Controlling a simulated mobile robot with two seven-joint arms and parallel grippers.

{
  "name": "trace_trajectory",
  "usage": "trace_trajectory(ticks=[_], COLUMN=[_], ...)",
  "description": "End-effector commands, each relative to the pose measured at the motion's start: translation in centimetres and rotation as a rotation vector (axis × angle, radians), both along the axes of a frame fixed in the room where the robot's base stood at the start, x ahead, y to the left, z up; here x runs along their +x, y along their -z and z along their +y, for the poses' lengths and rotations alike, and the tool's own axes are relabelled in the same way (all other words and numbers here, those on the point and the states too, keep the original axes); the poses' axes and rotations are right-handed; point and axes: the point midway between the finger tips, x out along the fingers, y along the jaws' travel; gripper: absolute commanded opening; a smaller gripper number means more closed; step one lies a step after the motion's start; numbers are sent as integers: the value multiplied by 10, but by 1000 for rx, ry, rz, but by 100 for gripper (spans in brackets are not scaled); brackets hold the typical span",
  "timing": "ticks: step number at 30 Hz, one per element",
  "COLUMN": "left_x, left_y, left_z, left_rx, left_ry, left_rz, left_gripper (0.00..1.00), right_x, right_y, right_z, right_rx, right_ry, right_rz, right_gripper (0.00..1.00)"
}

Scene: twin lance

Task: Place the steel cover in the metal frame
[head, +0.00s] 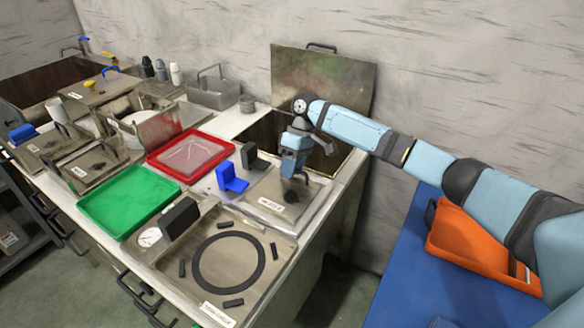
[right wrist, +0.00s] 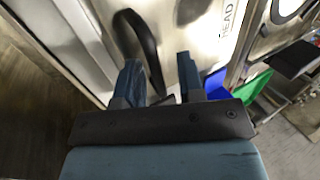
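A flat steel cover (head: 309,196) with a dark handle and a white label lies on the right side of the worktop. My right gripper (head: 291,174) points down over it. In the right wrist view the two fingers (right wrist: 161,82) are apart, with the cover's curved black handle (right wrist: 145,45) between them, nearer the left finger. The cover (right wrist: 193,45) shows behind them with part of its label. Whether a finger touches the handle is unclear. Another steel panel (head: 345,78) with a top handle leans against the wall. I cannot tell which part is the metal frame. My left gripper is out of view.
A dark rectangular opening (head: 262,132) lies behind the cover. Blue (head: 232,180) and black (head: 253,158) brackets stand close by. A red tray (head: 222,143), a green tray (head: 95,207) and a steel panel with a black ring (head: 200,282) crowd the worktop. An orange tray (head: 440,250) sits on a blue surface.

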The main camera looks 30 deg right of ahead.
Motion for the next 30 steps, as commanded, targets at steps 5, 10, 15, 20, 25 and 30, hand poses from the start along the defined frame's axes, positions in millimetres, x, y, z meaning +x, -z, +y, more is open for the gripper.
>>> trace_trajectory(ticks=[5,10,15,20,25,30], left_x=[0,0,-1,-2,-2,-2], left_y=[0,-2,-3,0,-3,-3], left_z=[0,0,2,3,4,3], left_rx=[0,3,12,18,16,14], left_ry=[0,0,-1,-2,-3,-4], left_rz=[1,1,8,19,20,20], left_gripper=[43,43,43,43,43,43], right_x=[0,5,13,20,25,27], right_y=[-2,-19,-51,-81,-101,-109], right_z=[0,-6,-20,-32,-41,-45], right_rx=[0,1,0,1,0,0], right_ry=[0,1,2,1,0,0], right_rz=[-1,-3,-2,-2,-1,0], right_gripper=[35,35,35,35,35,35])
